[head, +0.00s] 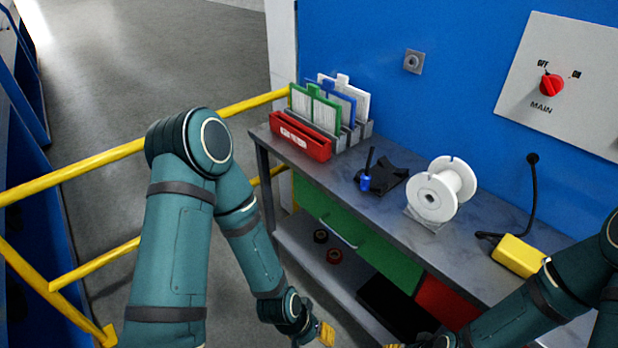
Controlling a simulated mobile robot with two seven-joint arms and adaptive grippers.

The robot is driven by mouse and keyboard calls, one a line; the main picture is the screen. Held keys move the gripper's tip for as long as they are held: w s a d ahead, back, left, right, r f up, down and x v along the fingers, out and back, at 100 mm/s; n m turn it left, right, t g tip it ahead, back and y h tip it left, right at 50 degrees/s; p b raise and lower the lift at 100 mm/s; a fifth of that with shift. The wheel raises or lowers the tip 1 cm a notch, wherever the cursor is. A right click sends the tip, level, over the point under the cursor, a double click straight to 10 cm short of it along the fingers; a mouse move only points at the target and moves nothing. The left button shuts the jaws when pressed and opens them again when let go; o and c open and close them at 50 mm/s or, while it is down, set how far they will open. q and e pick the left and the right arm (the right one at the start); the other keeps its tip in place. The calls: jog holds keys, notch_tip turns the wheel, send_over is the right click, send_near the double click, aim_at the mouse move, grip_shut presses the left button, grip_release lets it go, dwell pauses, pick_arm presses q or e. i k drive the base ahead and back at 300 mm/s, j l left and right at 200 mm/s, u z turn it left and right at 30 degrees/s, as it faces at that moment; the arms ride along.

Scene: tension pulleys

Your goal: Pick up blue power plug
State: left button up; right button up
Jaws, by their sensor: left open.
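The blue power plug (365,183) stands on the grey workbench top, at the front edge of a black piece (392,180) with a thin black upright part. My left arm reaches down in front of the bench. My left gripper (326,334), with yellowish finger pads, is at the bottom edge of the picture, well below and apart from the plug. It is open, and its fingers are partly cut off. My right arm comes in from the lower right.
A white spool (441,190) stands right of the plug. A red holder (301,137) and upright folders (315,108) are to its left. A yellow box (518,256) with a black cable lies further right. Yellow rails (75,172) border the left. A blue wall with a socket (414,61) is behind.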

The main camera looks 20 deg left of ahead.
aim_at(366, 176)
jog(key=u, duration=0.2)
jog(key=j+z, duration=0.1)
jog(key=z, duration=0.55)
jog(key=j+z, duration=0.95)
jog(key=j, duration=0.35)
jog(key=k+j+z, duration=0.15)
jog(key=j, duration=0.35)
jog(key=i+j, duration=0.2)
jog(key=j, duration=0.1)
